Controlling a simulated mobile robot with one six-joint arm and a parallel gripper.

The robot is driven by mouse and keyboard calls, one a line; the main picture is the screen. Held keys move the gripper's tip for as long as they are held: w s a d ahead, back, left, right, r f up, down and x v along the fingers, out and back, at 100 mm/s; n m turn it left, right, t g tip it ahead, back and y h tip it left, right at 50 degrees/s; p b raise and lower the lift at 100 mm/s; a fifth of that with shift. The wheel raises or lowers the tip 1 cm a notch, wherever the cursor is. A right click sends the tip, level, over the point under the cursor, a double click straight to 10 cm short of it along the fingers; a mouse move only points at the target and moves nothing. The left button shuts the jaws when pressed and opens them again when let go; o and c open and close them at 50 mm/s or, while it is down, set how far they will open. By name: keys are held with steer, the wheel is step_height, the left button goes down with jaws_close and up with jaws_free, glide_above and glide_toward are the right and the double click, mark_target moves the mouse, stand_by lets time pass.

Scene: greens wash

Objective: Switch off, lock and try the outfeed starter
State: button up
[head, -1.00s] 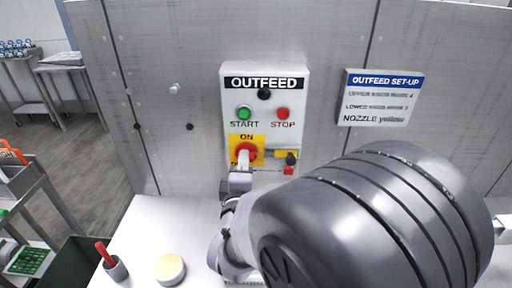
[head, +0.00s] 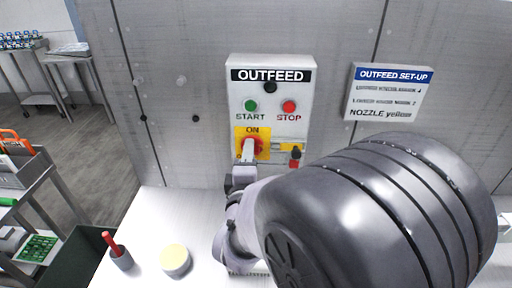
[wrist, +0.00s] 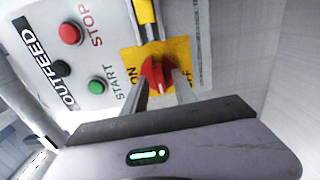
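The outfeed starter (head: 307,98) is a pale wall box with a green START button (head: 251,105), a red STOP button (head: 289,106) and a red rotary switch (head: 258,146) on a yellow plate. ON is at the plate's top; the OFF end is mostly hidden in the head view. In the wrist view the red switch (wrist: 154,72) sits between the two fingertips of my gripper (wrist: 158,84). Whether they press on it I cannot tell. A yellow strip (head: 286,147) lies right of the switch, with a small dark and red item (head: 295,156) at its end.
An OUTFEED SET-UP sign (head: 388,92) hangs to the right. A dark bin and shelves are at left. My arm hides the counter's right.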

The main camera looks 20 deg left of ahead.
steer(key=shift+s, duration=0.15)
steer(key=b+v, duration=1)
steer(key=v, duration=0.7)
